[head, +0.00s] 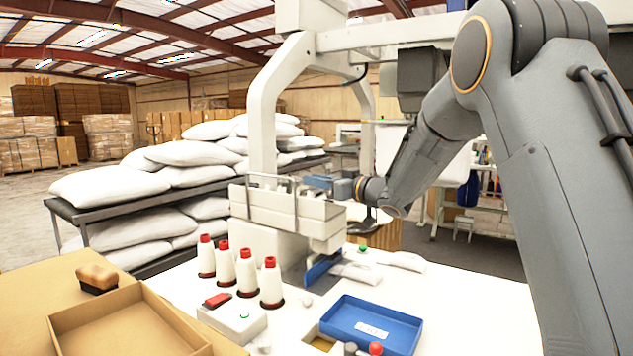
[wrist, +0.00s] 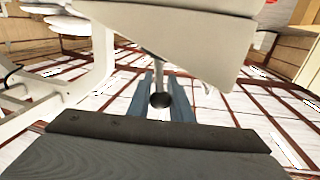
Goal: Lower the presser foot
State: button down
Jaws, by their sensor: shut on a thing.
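The white sewing machine head (head: 270,207) stands over the white work table, and its pale body fills the top of the wrist view (wrist: 185,35). A thin metal lever with a dark round knob (wrist: 160,100) hangs from the machine body. My gripper (head: 318,182) is at the right side of the head. In the wrist view its two blue fingers (wrist: 163,90) lie on either side of the lever, shut on it near the knob. The lever is hidden in the head view. I cannot clearly make out the presser foot under the head.
Several white thread cones with red tops (head: 246,272) stand left of the machine. A switch box (head: 232,320), a blue tray (head: 397,343) and a cardboard box (head: 75,312) are in front. A rack of pillows (head: 120,205) stands behind. The table's right side is mostly clear.

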jog(key=shift+p, duration=0.35)
jog(key=m+p, duration=0.1)
jog(key=p, duration=0.1)
jog(key=m+p, duration=0.1)
jog(key=p, duration=0.1)
jog(key=shift+w+d+r+g, duration=0.15)
jog(key=shift+w+d+g, duration=0.15)
jog(key=shift+w+d, duration=0.1)
jog(key=m+p, duration=0.2)
jog(key=w+p, duration=0.1)
jog(key=p, duration=0.1)
jog(key=shift+d+f+m+h, duration=0.2)
jog(key=shift+d+m+h, duration=0.1)
jog(key=shift+m, duration=0.1)
jog(key=m+p, duration=0.1)
jog(key=w+m+g+p, duration=0.1)
jog(key=shift+d+f+p, duration=0.25)
jog(key=shift+f+p, duration=0.05)
jog(key=shift+p, duration=0.05)
jog(key=shift+w+d+f+m+p, duration=0.2)
jog(key=shift+f+m+p, duration=0.1)
jog(key=shift+m+p, duration=0.3)
jog(key=shift+w+d+f+m+p, duration=0.1)
jog(key=shift+w+f+m+p, duration=0.15)
jog(key=shift+m+p, duration=0.3)
jog(key=shift+g, duration=0.3)
jog(key=c, duration=1.6)
grip_release()
